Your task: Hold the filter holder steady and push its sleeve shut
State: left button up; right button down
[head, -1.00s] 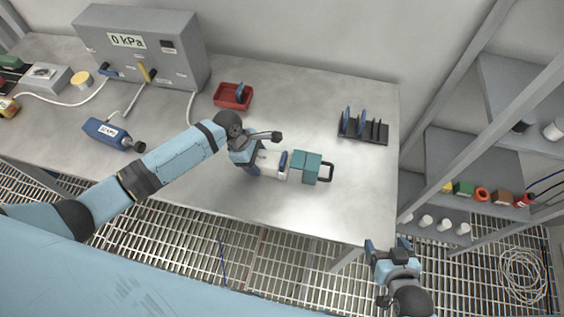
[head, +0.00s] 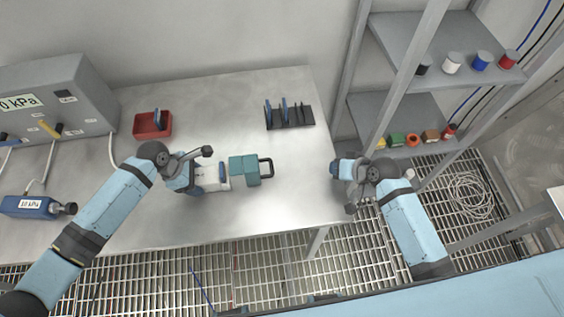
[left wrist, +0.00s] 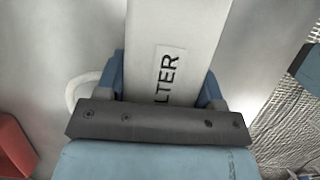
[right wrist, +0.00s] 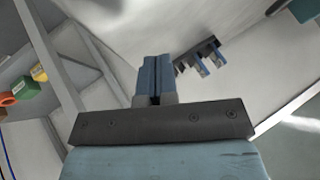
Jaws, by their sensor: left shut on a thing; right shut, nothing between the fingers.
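The filter holder is a white body (head: 213,176) lying on the bench, with a blue disc-like part (head: 222,172) standing at its right end. The teal sleeve (head: 244,170) with a dark loop handle (head: 266,167) sits to its right, a small gap from the body. My left gripper (head: 192,180) is shut on the white body; the left wrist view shows its label, partly hidden, reading "LTER" (left wrist: 167,75) between the fingers. My right gripper (head: 345,168) is shut and empty, past the bench's right edge, right of the handle. Its closed fingertips (right wrist: 156,78) show in the right wrist view.
A black rack (head: 290,117) with blue discs stands at the back right of the bench. A red tray (head: 153,125) holding a blue disc is at the back left. A shelf unit (head: 400,105) stands beyond my right gripper. The bench right of the handle is clear.

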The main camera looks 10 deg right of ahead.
aim_at(253, 170)
jog(key=w+a+r+g+y, duration=0.2)
jog(key=g+y, duration=0.1)
jog(key=shift+w+g, duration=0.3)
jog(key=shift+w, duration=0.05)
jog(key=a+g, duration=0.1)
jog(key=a, duration=0.2)
jog(key=a+f+g+y, duration=0.1)
jog(key=a, duration=0.2)
jog(key=a+f+n+g+y, duration=0.1)
jog(key=a, duration=0.2)
jog(key=shift+w+a+f+g, duration=0.2)
jog(key=shift+w+g, duration=0.1)
jog(key=shift+w, duration=0.05)
jog(key=shift+a+r, duration=0.15)
jog(key=shift+a, duration=0.45)
jog(key=shift+a+r, duration=0.15)
jog(key=shift+a, duration=0.4)
jog(key=shift+a+r, duration=0.1)
jog(key=shift+a, duration=0.45)
jog(key=shift+a, duration=2.5)
pick_arm(q)
jog(key=shift+d, duration=0.1)
jog(key=shift+s, duration=0.1)
